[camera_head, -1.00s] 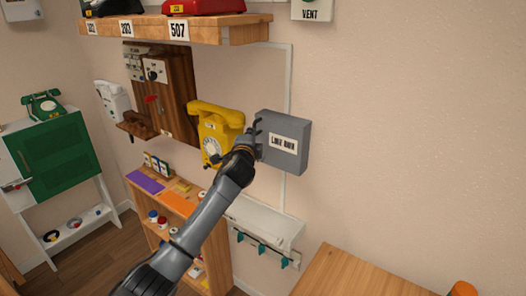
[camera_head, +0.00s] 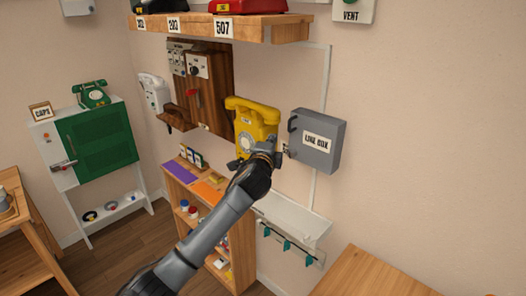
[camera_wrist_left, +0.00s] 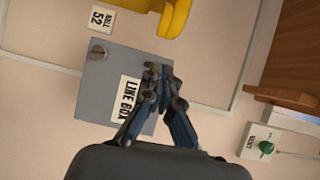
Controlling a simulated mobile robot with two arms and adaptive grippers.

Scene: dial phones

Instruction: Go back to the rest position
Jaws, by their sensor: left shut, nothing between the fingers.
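My left gripper (camera_head: 268,153) is shut and empty. In the head view it shows between the yellow dial phone and the grey line box, with its arm coming up from the bottom left. In the left wrist view the closed fingers (camera_wrist_left: 158,82) overlap the grey line box (camera_wrist_left: 97,84) and its label; I cannot tell how far apart they are. The line box (camera_head: 315,159) is on the wall in the head view. The yellow phone (camera_head: 256,116) hangs just left of it, partly hidden by the gripper. My right gripper is not in view.
A green cabinet (camera_head: 97,143) with a green phone (camera_head: 91,93) stands at left. A low wooden shelf unit (camera_head: 240,225) is beneath my arm. A wooden table (camera_head: 370,275) is at bottom right.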

